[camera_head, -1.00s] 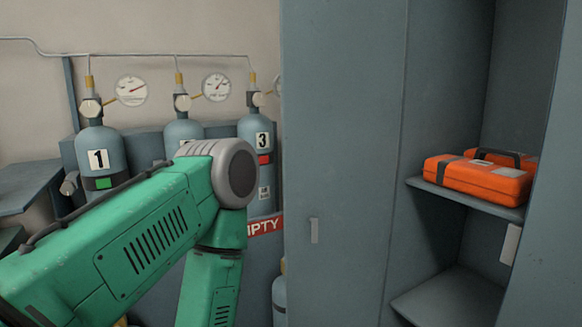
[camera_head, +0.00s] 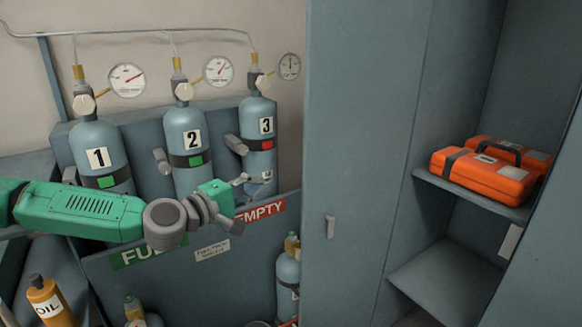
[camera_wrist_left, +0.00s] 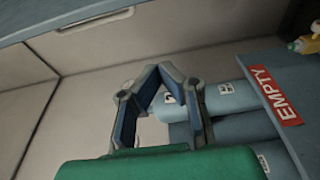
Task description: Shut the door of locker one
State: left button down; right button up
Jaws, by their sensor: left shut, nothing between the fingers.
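A tall grey locker (camera_head: 365,130) stands at the right of the head view. A grey door panel with a small pale handle (camera_head: 331,226) faces me, beside an open compartment with a shelf (camera_head: 500,205). Another grey panel (camera_head: 555,250) edges the opening at far right. No locker number shows, so I cannot tell which is locker one. My left gripper (camera_head: 262,183) is in front of the cylinder rack, left of the handle and apart from the locker. In the left wrist view its fingertips (camera_wrist_left: 163,70) meet with nothing between them. My right gripper is not in view.
Cylinders 1 (camera_head: 97,157), 2 (camera_head: 192,140) and 3 (camera_head: 266,126) stand in a rack with an EMPTY sign (camera_head: 261,212). An orange case (camera_head: 485,180) rests on the locker shelf. A lone cylinder (camera_head: 288,275) stands near the door panel. An oil bottle (camera_head: 47,305) is at lower left.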

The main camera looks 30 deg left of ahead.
pick_arm(q)
jog(key=w+d+b, duration=0.1)
jog(key=w+d, duration=0.5)
jog(key=w, duration=0.2)
jog(key=shift+r, duration=0.2)
dwell(0.5)
